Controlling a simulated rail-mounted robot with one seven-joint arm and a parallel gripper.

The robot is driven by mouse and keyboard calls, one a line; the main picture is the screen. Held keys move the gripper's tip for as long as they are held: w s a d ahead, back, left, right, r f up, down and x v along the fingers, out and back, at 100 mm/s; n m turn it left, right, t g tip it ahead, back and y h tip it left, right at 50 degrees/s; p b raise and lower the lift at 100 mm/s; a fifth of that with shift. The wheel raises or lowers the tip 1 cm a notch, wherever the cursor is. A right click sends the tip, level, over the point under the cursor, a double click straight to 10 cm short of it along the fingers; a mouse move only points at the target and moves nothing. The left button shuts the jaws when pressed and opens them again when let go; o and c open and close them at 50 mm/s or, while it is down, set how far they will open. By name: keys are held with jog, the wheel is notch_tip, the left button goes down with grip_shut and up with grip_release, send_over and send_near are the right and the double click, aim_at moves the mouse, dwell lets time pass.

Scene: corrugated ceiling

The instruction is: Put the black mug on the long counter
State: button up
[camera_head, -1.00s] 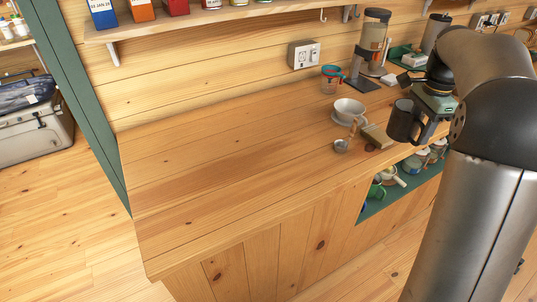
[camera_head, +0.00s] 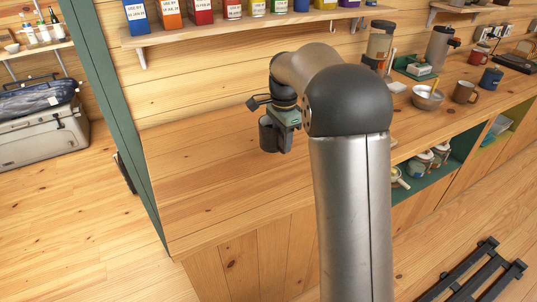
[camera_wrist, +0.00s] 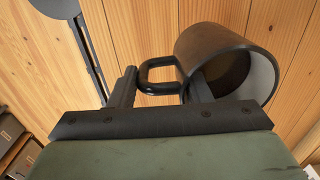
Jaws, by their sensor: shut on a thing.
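The black mug (camera_head: 267,134) hangs from my gripper (camera_head: 285,138) over the left part of the long wooden counter (camera_head: 200,185). The mug also shows in the wrist view (camera_wrist: 209,45), tilted, with its open mouth turned to the right and its inside looking empty. In the wrist view, my gripper (camera_wrist: 162,88) is shut on the mug's handle, which lies between the two fingers. Wooden planks show behind the mug there. The gap between the mug's base and the counter top is hard to judge.
The counter's left part is bare around the mug. A bowl (camera_head: 428,98), a brown mug (camera_head: 465,92) and a blue mug (camera_head: 490,78) stand to the right. A shelf of colored containers (camera_head: 200,31) is above. My arm hides the counter's middle.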

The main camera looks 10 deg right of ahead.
jog(key=shift+w+a+f+p, duration=0.15)
jog(key=shift+a+f, duration=0.4)
jog(key=shift+f, duration=0.65)
jog(key=shift+w+a+f+p, duration=0.15)
jog(key=shift+a+f, duration=0.4)
jog(key=shift+f, duration=0.6)
jog(key=shift+w+a+f+p, duration=0.15)
jog(key=shift+a+f, duration=0.4)
jog(key=shift+f, duration=0.65)
jog(key=shift+f, duration=0.1)
jog(key=o, duration=1.4)
